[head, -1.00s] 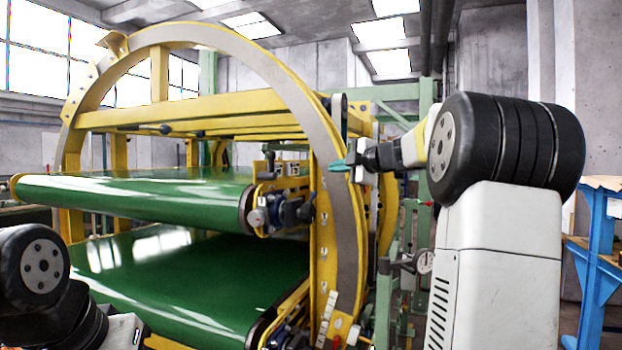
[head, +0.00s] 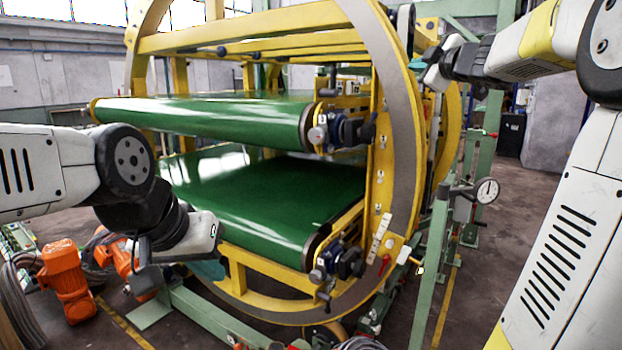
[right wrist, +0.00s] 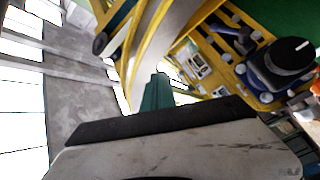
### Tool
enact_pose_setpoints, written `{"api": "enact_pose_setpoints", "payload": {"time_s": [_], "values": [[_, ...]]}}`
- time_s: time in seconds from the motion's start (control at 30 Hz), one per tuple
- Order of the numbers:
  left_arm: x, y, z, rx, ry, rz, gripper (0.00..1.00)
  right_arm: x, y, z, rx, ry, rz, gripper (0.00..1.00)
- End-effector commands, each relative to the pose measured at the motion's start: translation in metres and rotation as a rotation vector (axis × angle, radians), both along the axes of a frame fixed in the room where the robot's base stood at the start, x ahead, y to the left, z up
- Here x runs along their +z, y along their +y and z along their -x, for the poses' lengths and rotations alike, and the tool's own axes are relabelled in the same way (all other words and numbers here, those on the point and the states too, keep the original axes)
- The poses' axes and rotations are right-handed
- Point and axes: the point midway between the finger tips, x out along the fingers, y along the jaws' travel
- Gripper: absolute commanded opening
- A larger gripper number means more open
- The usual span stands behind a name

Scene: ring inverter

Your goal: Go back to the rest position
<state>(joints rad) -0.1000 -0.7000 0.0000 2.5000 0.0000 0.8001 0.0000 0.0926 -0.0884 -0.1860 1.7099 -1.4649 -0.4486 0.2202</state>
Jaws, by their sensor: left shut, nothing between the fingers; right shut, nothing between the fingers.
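My left gripper (head: 208,269) is in the head view, its teal fingers partly hidden below the left wrist, in front of the lower green belt's near edge. It is shut and empty. My right gripper (head: 418,65) is at the upper right of the head view, in front of the yellow ring frame, with only a little of its teal fingertips showing. It also shows in the right wrist view (right wrist: 157,92), its teal fingers together with nothing between them. The ring inverter (head: 388,150) stands in the middle, with an upper green belt (head: 210,118) and a lower green belt (head: 240,195).
A green post with a dial gauge (head: 487,190) stands right of the ring, near my right arm. Orange motors (head: 65,275) and cables lie at the lower left. A green floor frame (head: 200,318) runs below the ring. Open floor shows at the right.

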Motion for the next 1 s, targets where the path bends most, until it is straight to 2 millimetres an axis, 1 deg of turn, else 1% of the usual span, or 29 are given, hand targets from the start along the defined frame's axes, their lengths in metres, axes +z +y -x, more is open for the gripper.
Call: {"api": "enact_pose_setpoints", "payload": {"time_s": [0.03, 0.07, 0.13, 0.17, 0.2, 0.27, 0.3, 0.37, 0.4, 0.47, 0.5, 0.57, 0.6, 0.7, 0.8, 0.9, 1.0], "values": [[0.000, 0.000, 0.000, 0.000, 0.000, 0.000, 0.00, -0.002, -0.002, 0.018, -0.067, 0.009, -0.105, 0.00], [0.000, 0.000, 0.000, 0.000, 0.000, 0.000, 0.00, -0.007, -0.004, 0.028, -0.112, 0.025, -0.174, 0.00], [0.000, 0.000, 0.000, 0.000, 0.000, 0.000, 0.00, -0.031, -0.008, 0.054, -0.212, 0.091, -0.330, 0.00], [0.000, 0.000, 0.000, 0.000, 0.000, 0.000, 0.00, -0.046, -0.007, 0.066, -0.251, 0.131, -0.393, 0.00], [0.000, 0.000, 0.000, 0.000, 0.000, 0.000, 0.00, -0.069, -0.005, 0.084, -0.300, 0.194, -0.476, 0.00], [0.000, 0.000, 0.000, 0.000, 0.000, 0.000, 0.00, -0.106, 0.004, 0.112, -0.361, 0.299, -0.583, 0.00], [0.000, 0.000, 0.000, 0.000, 0.000, 0.000, 0.00, -0.130, 0.012, 0.130, -0.392, 0.370, -0.642, 0.00], [0.000, 0.000, 0.000, 0.000, 0.000, 0.000, 0.00, -0.164, 0.027, 0.157, -0.430, 0.479, -0.718, 0.00], [0.000, 0.000, 0.000, 0.000, 0.000, 0.000, 0.00, -0.187, 0.038, 0.175, -0.450, 0.553, -0.760, 0.00], [0.000, 0.000, 0.000, 0.000, 0.000, 0.000, 0.00, -0.218, 0.056, 0.203, -0.472, 0.663, -0.819, 0.00], [0.000, 0.000, 0.000, 0.000, 0.000, 0.000, 0.00, -0.237, 0.068, 0.222, -0.482, 0.734, -0.850, 0.00], [0.000, 0.000, 0.000, 0.000, 0.000, 0.000, 0.00, -0.261, 0.086, 0.248, -0.494, 0.834, -0.889, 0.00], [0.000, 0.000, 0.000, 0.000, 0.000, 0.000, 0.00, -0.275, 0.097, 0.265, -0.498, 0.895, -0.910, 0.00], [0.000, 0.000, 0.000, 0.000, 0.000, 0.000, 0.00, -0.302, 0.120, 0.298, -0.504, 1.020, -0.948, 0.00], [0.000, 0.000, 0.000, 0.000, 0.000, 0.000, 0.00, -0.316, 0.134, 0.320, -0.502, 1.099, -0.968, 0.00], [0.000, 0.000, 0.000, 0.000, 0.000, 0.000, 0.00, -0.322, 0.141, 0.330, -0.502, 1.136, -0.976, 0.00], [0.000, 0.000, 0.000, 0.000, 0.000, 0.000, 0.00, -0.323, 0.142, 0.331, -0.502, 1.143, -0.978, 0.00]]}}
